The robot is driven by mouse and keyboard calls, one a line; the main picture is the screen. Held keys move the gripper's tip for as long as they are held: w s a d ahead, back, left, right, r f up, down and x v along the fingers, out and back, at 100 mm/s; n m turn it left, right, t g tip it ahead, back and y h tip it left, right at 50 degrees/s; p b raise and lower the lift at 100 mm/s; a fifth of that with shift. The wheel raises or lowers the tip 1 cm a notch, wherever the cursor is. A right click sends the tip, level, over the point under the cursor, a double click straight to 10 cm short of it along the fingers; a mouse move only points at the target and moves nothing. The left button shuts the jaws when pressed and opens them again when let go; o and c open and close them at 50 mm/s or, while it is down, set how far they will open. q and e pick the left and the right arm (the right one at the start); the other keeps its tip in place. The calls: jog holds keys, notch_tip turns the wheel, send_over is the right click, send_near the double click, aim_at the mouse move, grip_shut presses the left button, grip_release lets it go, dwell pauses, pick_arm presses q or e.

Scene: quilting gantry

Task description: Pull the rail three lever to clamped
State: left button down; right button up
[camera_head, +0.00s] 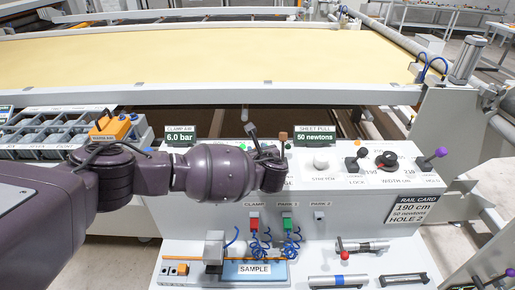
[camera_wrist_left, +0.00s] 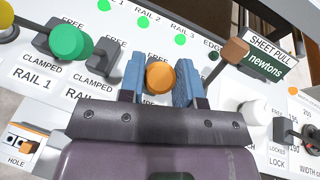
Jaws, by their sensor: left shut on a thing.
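My left gripper (camera_wrist_left: 160,85) is shut on a round orange knob (camera_wrist_left: 160,77), with one blue-grey finger on each side of it. By its place in the row it appears to be the rail three lever; its stem and base are hidden under the knob and gripper, so its tilt cannot be told. In the head view my left gripper (camera_head: 270,165) is at the back of the white console, and the knob is hidden there. Left of it in the wrist view are a green-knobbed lever (camera_wrist_left: 66,40) by the RAIL 1 label and a dark lever base (camera_wrist_left: 101,62).
A brown-knobbed lever (camera_wrist_left: 235,51) stands close right of my gripper, near the SHEET PULL display (camera_wrist_left: 268,58). A white knob (camera_head: 321,161) and black dial (camera_head: 386,160) are further right. Green lamps (camera_wrist_left: 180,40) line the panel. Tools and a SAMPLE pad (camera_head: 254,269) lie in front.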

pick_arm(q)
jog(key=shift+s+f, duration=0.2)
jog(key=shift+f, duration=0.1)
jog(key=c, duration=1.1)
grip_release()
jog(key=shift+c, duration=0.2)
jog(key=o, duration=0.3)
jog(key=shift+r, duration=0.15)
jog(key=shift+v, duration=5.35)
